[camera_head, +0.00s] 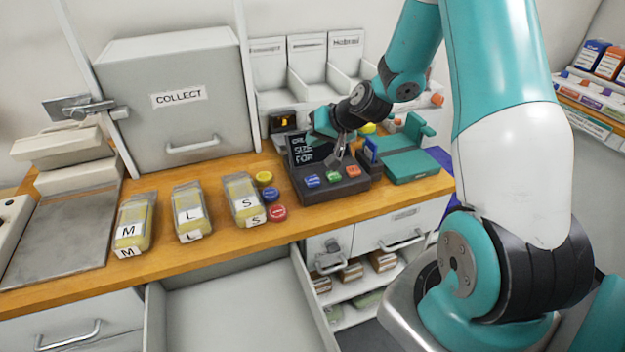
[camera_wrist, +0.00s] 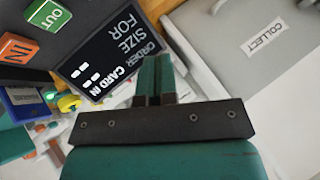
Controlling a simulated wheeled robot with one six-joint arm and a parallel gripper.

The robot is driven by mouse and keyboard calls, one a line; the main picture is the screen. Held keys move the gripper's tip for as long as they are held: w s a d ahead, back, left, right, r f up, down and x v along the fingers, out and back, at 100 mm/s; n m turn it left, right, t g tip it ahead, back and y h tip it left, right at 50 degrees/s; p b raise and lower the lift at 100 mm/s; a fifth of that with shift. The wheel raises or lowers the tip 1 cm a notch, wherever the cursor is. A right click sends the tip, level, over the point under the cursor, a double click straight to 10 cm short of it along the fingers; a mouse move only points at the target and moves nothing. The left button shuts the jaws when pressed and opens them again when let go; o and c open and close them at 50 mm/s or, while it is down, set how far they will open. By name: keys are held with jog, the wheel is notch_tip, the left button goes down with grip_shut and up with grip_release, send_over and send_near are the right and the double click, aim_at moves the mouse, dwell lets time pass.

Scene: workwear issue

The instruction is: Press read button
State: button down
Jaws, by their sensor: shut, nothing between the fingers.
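A dark terminal (camera_head: 322,186) stands on the wooden counter. Its front slope has a blue button (camera_head: 312,181), a green button (camera_head: 334,176) and an orange button (camera_head: 353,171). In the wrist view the orange button (camera_wrist: 18,46) reads IN and the green button (camera_wrist: 48,15) reads OUT. The blue button is out of the wrist view, and its label is too small to read in the head view. The screen (camera_wrist: 107,56) shows "SIZE FOR", "ORDER" and "CARD IN". My gripper (camera_head: 334,161) is shut and empty, above the terminal behind the buttons; its closed fingers (camera_wrist: 155,78) show beside the screen.
A blue card (camera_head: 372,150) stands in a holder at the terminal's right, with a teal device (camera_head: 410,160) beyond. Yellow, blue and red discs (camera_head: 277,212) and several labelled packs (camera_head: 192,209) lie left. A COLLECT cabinet (camera_head: 172,100) stands behind. An open drawer (camera_head: 225,305) is below.

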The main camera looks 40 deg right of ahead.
aim_at(315, 178)
jog(key=shift+f+b, duration=3.15)
jog(key=shift+f, duration=1.15)
jog(key=shift+f, duration=0.1)
jog(key=shift+f+b, duration=0.3)
jog(key=shift+b, duration=0.1)
jog(key=shift+f+b, duration=0.5)
jog(key=shift+f, duration=0.05)
jog(key=shift+r, duration=0.15)
jog(key=shift+r+p, duration=0.7)
jog(key=shift+r, duration=0.15)
jog(key=shift+r+p, duration=1.8)
jog(key=shift+r, duration=0.65)
